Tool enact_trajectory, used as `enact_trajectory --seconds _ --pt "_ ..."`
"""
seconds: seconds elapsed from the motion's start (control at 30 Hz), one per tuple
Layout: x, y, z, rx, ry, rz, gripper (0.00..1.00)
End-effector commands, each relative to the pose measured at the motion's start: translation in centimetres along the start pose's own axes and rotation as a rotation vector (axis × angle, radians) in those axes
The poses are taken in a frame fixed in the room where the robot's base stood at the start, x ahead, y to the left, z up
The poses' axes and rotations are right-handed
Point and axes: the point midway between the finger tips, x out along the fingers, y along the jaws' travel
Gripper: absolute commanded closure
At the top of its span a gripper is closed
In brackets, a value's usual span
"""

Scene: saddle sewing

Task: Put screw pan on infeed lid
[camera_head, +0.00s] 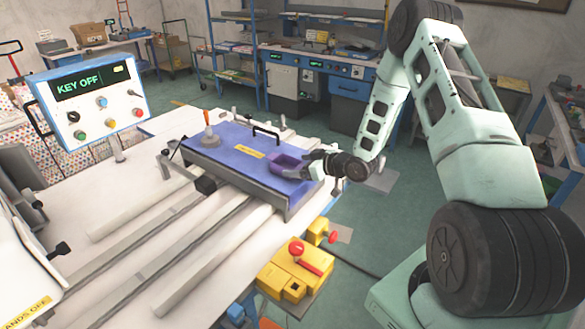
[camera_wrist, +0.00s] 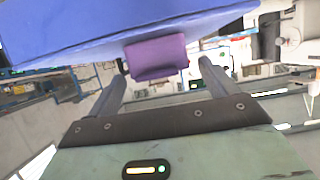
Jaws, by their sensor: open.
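The screw pan is a small purple open tray (camera_head: 287,164) at the right end of the blue infeed lid (camera_head: 235,150). It appears to rest on the lid's top. In the wrist view the purple pan (camera_wrist: 157,57) shows against the blue lid (camera_wrist: 100,32). My gripper (camera_head: 308,168) is at the pan's right side in the head view, over the lid's right end. In the wrist view my gripper (camera_wrist: 162,66) is open, with one finger toward each side of the pan. Whether the fingers touch the pan is unclear.
A KEY OFF control panel (camera_head: 92,100) is at left. A yellow box with red knobs (camera_head: 290,277) sits in front of the machine. Workbenches and shelves stand behind.

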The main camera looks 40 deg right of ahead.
Motion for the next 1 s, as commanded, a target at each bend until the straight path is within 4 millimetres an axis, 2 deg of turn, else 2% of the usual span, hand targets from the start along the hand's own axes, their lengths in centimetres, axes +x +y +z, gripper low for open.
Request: enact_trajectory --seconds 0.2,0.4,0.53,0.63,0.67,0.77,0.83,0.93,1.0 --pt "-4.7 0.1 0.3 -0.001 0.0 0.003 0.15" --pt "-7.5 0.1 0.1 0.0 0.0 0.002 0.15" --pt "-8.1 -0.2 -0.2 -0.005 -0.009 -0.001 0.15" --pt "-7.0 -1.8 -1.4 -0.031 -0.064 -0.009 0.15" --pt "-6.5 -2.6 -1.9 -0.043 -0.093 -0.012 0.15" --pt "-4.8 -6.7 -4.1 -0.09 -0.223 -0.022 0.15" --pt "-4.3 -10.7 -5.6 -0.12 -0.33 -0.029 0.15" --pt "-5.2 -16.9 -7.2 -0.153 -0.481 -0.042 0.15" --pt "-6.9 -21.5 -7.8 -0.171 -0.585 -0.058 0.15"
